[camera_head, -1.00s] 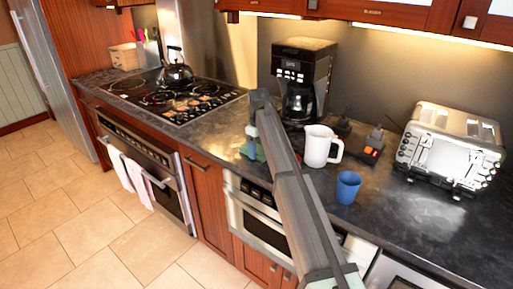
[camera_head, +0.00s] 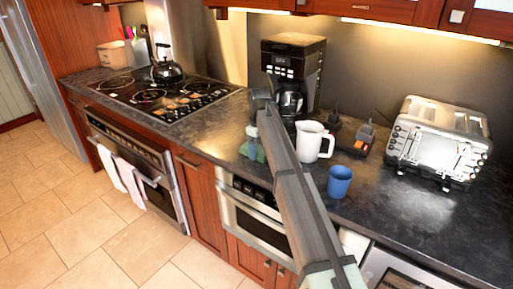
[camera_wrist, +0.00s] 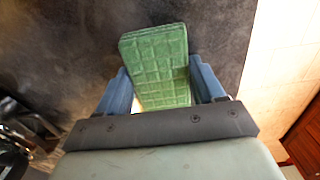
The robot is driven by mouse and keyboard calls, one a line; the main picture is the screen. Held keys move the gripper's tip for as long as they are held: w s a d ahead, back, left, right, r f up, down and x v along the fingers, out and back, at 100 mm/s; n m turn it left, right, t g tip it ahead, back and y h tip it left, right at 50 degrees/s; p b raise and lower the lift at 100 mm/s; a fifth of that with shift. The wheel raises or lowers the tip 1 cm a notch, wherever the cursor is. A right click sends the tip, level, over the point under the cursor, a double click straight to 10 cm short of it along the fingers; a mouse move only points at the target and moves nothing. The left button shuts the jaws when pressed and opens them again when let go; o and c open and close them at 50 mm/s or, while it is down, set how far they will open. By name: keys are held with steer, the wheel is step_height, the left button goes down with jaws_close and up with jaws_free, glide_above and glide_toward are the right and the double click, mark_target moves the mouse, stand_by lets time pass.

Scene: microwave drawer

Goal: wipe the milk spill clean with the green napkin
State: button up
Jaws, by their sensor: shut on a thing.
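The green napkin (camera_wrist: 160,62) is a folded, quilted block between the two blue fingers of my gripper (camera_wrist: 163,85) in the wrist view. The fingers are shut on it, and its far end sticks out over the dark countertop. A small pale patch shows beside the left finger at the napkin's edge; I cannot tell whether it is milk. In the head view my gripper (camera_head: 254,143) is low at the counter's front part, left of the white mug and in front of the coffee maker. My arm hides part of the counter there. No milk spill shows clearly.
The white mug (camera_head: 312,142) and blue cup (camera_head: 340,182) stand right of my arm. The coffee maker (camera_head: 290,75) is behind my gripper, the toaster (camera_head: 438,142) far right. The stove (camera_head: 165,98) with a kettle (camera_head: 167,71) is left. Counter (camera_head: 215,130) between stove and gripper is clear.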

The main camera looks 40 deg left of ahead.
steer(key=shift+d, duration=1.35)
steer(key=shift+d, duration=0.1)
steer(key=shift+d, duration=0.9)
steer(key=shift+a, duration=0.1)
steer(key=shift+a, duration=7.05)
steer(key=shift+d, duration=2.65)
steer(key=shift+d, duration=0.1)
steer(key=shift+d, duration=4.45)
